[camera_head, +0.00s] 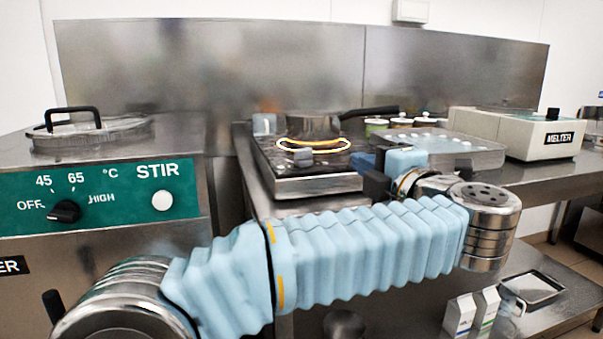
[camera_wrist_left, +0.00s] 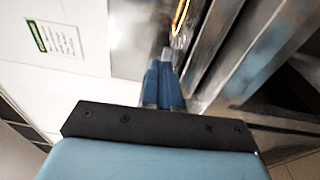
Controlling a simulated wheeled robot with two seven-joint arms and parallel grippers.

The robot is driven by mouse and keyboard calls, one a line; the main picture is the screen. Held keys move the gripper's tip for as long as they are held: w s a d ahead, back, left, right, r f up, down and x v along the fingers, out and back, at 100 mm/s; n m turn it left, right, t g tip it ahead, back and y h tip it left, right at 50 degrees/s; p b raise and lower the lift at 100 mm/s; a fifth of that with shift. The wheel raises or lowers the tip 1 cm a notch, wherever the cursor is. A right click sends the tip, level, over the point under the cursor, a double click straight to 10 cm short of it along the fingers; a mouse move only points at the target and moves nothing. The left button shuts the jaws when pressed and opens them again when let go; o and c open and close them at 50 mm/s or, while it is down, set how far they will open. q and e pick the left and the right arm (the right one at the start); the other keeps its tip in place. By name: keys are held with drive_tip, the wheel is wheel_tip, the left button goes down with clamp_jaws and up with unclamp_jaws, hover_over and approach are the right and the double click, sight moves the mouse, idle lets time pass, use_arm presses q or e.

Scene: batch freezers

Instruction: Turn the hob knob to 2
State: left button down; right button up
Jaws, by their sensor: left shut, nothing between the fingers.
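The hob (camera_head: 315,185) stands on the steel counter, with a dark knob (camera_head: 303,157) near its front. The knob's marks and setting are too small to read. A pan (camera_head: 312,126) sits on the hob behind a bright yellow ring, its black handle pointing right. My left gripper (camera_head: 362,160) is just right of the hob and knob, apart from the knob. In the left wrist view its blue fingers (camera_wrist_left: 163,85) are together with nothing between them. Part of the yellow ring (camera_wrist_left: 181,17) shows past the fingertips; the knob cannot be made out there. My right gripper is out of view.
A machine with a green STIR panel (camera_head: 100,197) stands at the left. A metal tray (camera_head: 450,147), lidded tubs (camera_head: 400,123) and a MELTER unit (camera_head: 545,138) are at the right. Cartons (camera_head: 460,315) stand on the lower shelf. A steel splashback (camera_head: 300,65) closes the back.

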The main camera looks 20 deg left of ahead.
sight(309, 153)
use_arm(q)
drive_tip(key=shift+n+g+y, duration=0.3)
drive_tip(key=shift+g+y, duration=0.2)
drive_tip(key=shift+g, duration=0.1)
drive_tip(key=x, duration=0.4)
drive_tip(key=f+p+x, duration=0.1)
drive_tip(key=x, duration=0.3)
drive_tip(key=s+a+x, duration=0.1)
drive_tip(key=x, duration=0.3)
drive_tip(key=shift+a+f, duration=0.2)
drive_tip(key=shift+f, duration=0.2)
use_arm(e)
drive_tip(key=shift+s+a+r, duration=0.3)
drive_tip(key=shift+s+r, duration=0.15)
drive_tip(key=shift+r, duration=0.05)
